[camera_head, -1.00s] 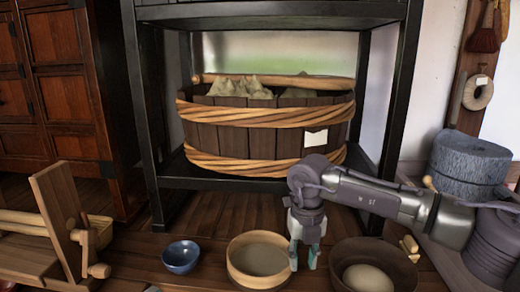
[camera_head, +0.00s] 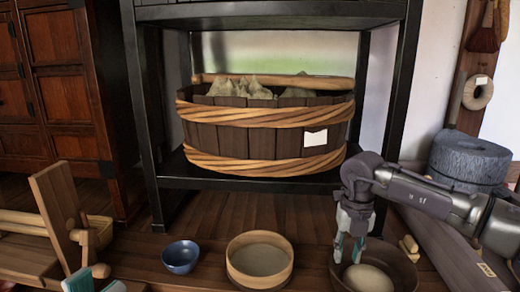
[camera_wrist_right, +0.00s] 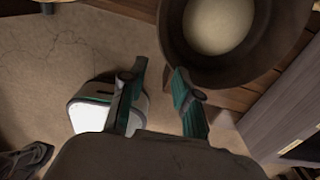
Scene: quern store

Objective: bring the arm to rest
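My right arm reaches in from the right in the head view. Its gripper (camera_head: 348,248) points down at the left rim of a dark wooden bowl (camera_head: 402,270), in front of it in the picture. The teal fingers are apart with nothing between them. In the right wrist view the open gripper (camera_wrist_right: 160,88) has bare floor between its fingers, and the dark bowl (camera_wrist_right: 262,62) with pale round contents lies just beyond them.
A pale round wooden sieve or tub (camera_head: 232,277) and a blue bowl (camera_head: 181,257) stand left of the right gripper. A wooden frame (camera_head: 55,215) is at left. A large rope-bound tub (camera_head: 235,135) sits on a black rack. Grey millstones (camera_head: 468,158) stand at right.

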